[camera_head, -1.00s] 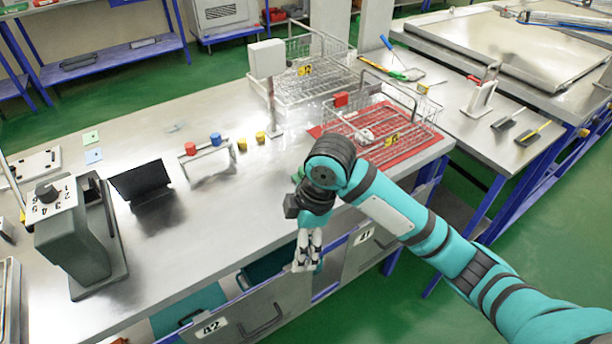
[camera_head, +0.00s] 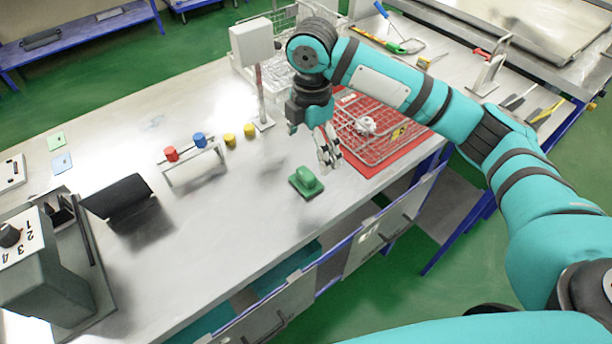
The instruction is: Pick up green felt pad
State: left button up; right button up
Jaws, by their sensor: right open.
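The green felt pad (camera_head: 306,182) appears to be the small dark green block with a rounded raised top, lying on the steel table near its front edge. My right gripper (camera_head: 328,160) hangs pointing down, above the table. It shows just up and to the right of the pad, apart from it and with nothing in it. Its fingers are open, though they look narrow from this angle. The pad is in full view. My left gripper is not in view.
A red mat (camera_head: 365,170) with a wire basket (camera_head: 385,143) lies to the right. A white post-mounted box (camera_head: 252,42), yellow cylinders (camera_head: 230,140) and a stand with red and blue knobs (camera_head: 192,158) stand behind and left.

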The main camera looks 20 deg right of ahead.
aim_at(306, 172)
jog(key=f, duration=0.3)
jog(key=shift+w+f, duration=0.3)
jog(key=shift+s+f+p, duration=0.1)
jog(key=shift+f+p, duration=0.25)
jog(key=shift+f, duration=0.5)
jog(key=f, duration=0.1)
jog(key=f+p, duration=0.1)
jog(key=f, duration=0.2)
jog(key=shift+a+f, duration=0.25)
jog(key=shift+a, duration=0.15)
jog(key=shift+f, duration=0.25)
jog(key=c, duration=1.7)
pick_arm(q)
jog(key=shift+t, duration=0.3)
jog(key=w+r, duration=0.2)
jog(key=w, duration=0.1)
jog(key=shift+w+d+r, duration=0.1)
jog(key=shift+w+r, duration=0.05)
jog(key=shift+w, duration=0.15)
pick_arm(e)
jog(key=shift+c, duration=0.2)
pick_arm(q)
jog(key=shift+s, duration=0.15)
